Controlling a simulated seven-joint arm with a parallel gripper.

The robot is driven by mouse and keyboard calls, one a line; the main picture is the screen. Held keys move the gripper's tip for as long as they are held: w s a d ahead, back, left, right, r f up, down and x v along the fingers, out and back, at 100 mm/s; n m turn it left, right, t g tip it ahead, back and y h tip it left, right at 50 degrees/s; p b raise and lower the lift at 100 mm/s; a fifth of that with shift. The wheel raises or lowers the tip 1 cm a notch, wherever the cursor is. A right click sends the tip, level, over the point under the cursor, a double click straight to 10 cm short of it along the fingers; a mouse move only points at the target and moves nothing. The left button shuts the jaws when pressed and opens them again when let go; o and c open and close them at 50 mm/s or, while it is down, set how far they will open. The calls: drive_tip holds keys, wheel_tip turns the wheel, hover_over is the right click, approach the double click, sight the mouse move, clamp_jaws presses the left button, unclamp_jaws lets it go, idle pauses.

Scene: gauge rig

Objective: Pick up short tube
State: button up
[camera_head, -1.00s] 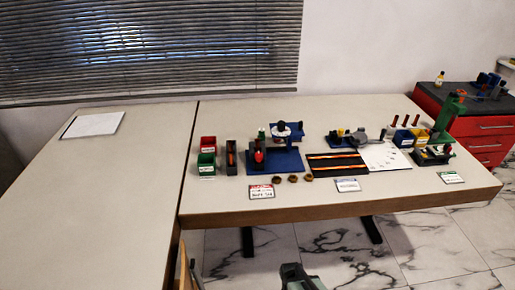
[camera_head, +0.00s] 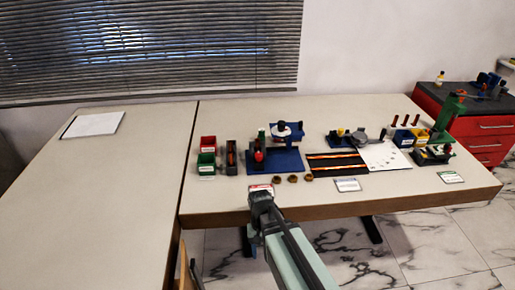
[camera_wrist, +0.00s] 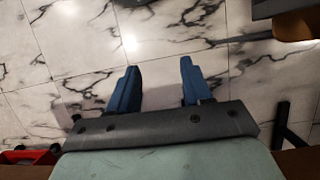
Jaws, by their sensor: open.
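I cannot tell for sure which thing is the short tube. Several small brown ring-like pieces (camera_head: 293,178) lie in a row near the table's front edge. Thin reddish-brown upright pieces (camera_head: 405,121) stand at the back right, by the bins. My gripper (camera_head: 261,192) is at the table's front edge, left of the ring-like pieces, and partly covers a label card. In the wrist view my gripper (camera_wrist: 158,82) has its two blue fingers wide apart, with nothing between them and only marble floor beyond.
A blue fixture (camera_head: 287,161) stands behind the ring-like pieces, with red and green bins (camera_head: 207,163) to its left. A striped black mat (camera_head: 337,164) and a white sheet (camera_head: 388,156) lie to the right. The left table (camera_head: 95,190) is mostly bare.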

drive_tip(key=w+a+r+t, duration=0.1)
drive_tip(key=w+a+r, duration=0.25)
drive_tip(key=r, duration=0.45)
drive_tip(key=w+a+r+t, duration=0.1)
drive_tip(key=w+a+r, duration=0.1)
drive_tip(key=w+r, duration=0.35)
wheel_tip(320, 180, up, 19)
drive_tip(key=n+t+y, duration=0.1)
drive_tip(key=n+t, duration=0.2)
drive_tip(key=t, duration=0.3)
hover_over(258, 140)
drive_tip(key=s+d, duration=0.2)
drive_tip(key=s, duration=0.2)
drive_tip(key=x, duration=0.7)
drive_tip(key=shift+a+r, duration=0.1)
drive_tip(key=shift+a, duration=0.1)
drive_tip(key=shift+a+x, duration=0.25)
drive_tip(key=shift+x, duration=1.3)
drive_tip(key=shift+a+x, duration=0.2)
drive_tip(key=shift+x, duration=1.35)
drive_tip(key=shift+s+r, duration=0.1)
clamp_jaws()
